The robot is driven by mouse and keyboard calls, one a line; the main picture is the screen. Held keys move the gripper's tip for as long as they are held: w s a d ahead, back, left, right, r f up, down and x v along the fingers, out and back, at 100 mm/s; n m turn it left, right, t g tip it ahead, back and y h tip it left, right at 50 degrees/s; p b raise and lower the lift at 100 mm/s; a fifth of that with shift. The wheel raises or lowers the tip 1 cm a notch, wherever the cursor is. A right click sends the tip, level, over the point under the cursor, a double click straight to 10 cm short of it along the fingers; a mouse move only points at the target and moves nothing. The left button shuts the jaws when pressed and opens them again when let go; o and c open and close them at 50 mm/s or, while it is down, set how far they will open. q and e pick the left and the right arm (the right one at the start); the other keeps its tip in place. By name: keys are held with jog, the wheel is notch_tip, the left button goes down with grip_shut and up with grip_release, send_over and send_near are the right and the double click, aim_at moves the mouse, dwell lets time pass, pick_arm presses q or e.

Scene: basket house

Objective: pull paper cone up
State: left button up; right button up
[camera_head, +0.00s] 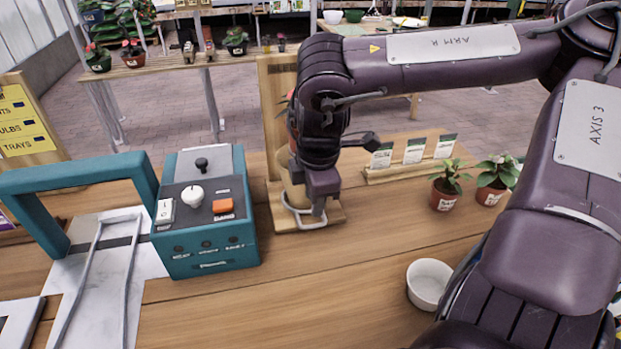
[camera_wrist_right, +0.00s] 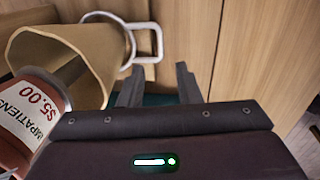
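The tan paper cone (camera_wrist_right: 88,38) shows at the upper left of the right wrist view, beside a white ring with a handle (camera_wrist_right: 157,42). In the head view only a strip of the cone (camera_head: 292,185) shows behind my right arm, at a wooden stand (camera_head: 277,110). A red-brown pot labelled Impatiens $5.00 (camera_wrist_right: 25,112) is at the cone's wide end; I cannot tell how far inside it sits. My right gripper (camera_wrist_right: 159,82) is open, with nothing seen between its fingers, to the right of the cone. My left gripper is not in view.
A teal machine (camera_head: 205,245) with a knob and an orange button stands left of the stand. A white bowl (camera_head: 429,283) and two potted plants (camera_head: 445,188) are to the right. A seed-packet rack (camera_head: 408,165) stands behind. The front middle of the table is clear.

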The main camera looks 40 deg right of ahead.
aim_at(312, 225)
jog(key=f, duration=0.6)
jog(key=shift+w+d+f+p, duration=0.2)
jog(key=shift+w+p, duration=0.1)
jog(key=shift+w, duration=0.1)
jog(key=shift+w+f, duration=0.15)
jog(key=shift+f, duration=0.15)
jog(key=shift+d+f, duration=0.1)
jog(key=shift+f, duration=0.15)
jog(key=c, duration=0.6)
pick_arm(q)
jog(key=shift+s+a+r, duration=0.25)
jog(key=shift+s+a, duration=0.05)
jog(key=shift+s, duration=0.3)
pick_arm(e)
grip_shut()
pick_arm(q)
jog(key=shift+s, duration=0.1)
pick_arm(e)
jog(key=shift+r, duration=0.1)
